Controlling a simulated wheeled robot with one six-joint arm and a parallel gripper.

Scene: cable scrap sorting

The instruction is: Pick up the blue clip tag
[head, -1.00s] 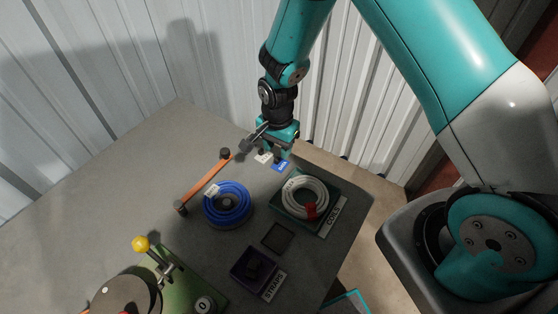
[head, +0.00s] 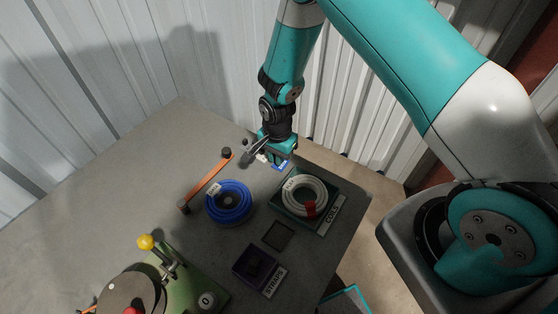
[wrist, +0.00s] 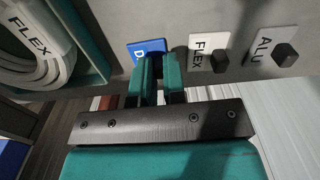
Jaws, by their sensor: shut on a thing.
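The blue clip tag (head: 281,164) is at the far right part of the grey table, beyond the coil tray. In the wrist view the blue tag (wrist: 147,47) shows a white letter, with the rest of its print hidden by the fingers. My gripper (head: 277,157) points down at it. In the wrist view my gripper's fingers (wrist: 154,75) are close together and shut on the tag's clip, which they hide. I cannot tell whether the tag is clear of the table.
A white coil lies in the green COILS tray (head: 328,222). Nearby are a blue coil (head: 240,213), an orange strap (head: 207,181) and the purple STRAPS tray (head: 240,262).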

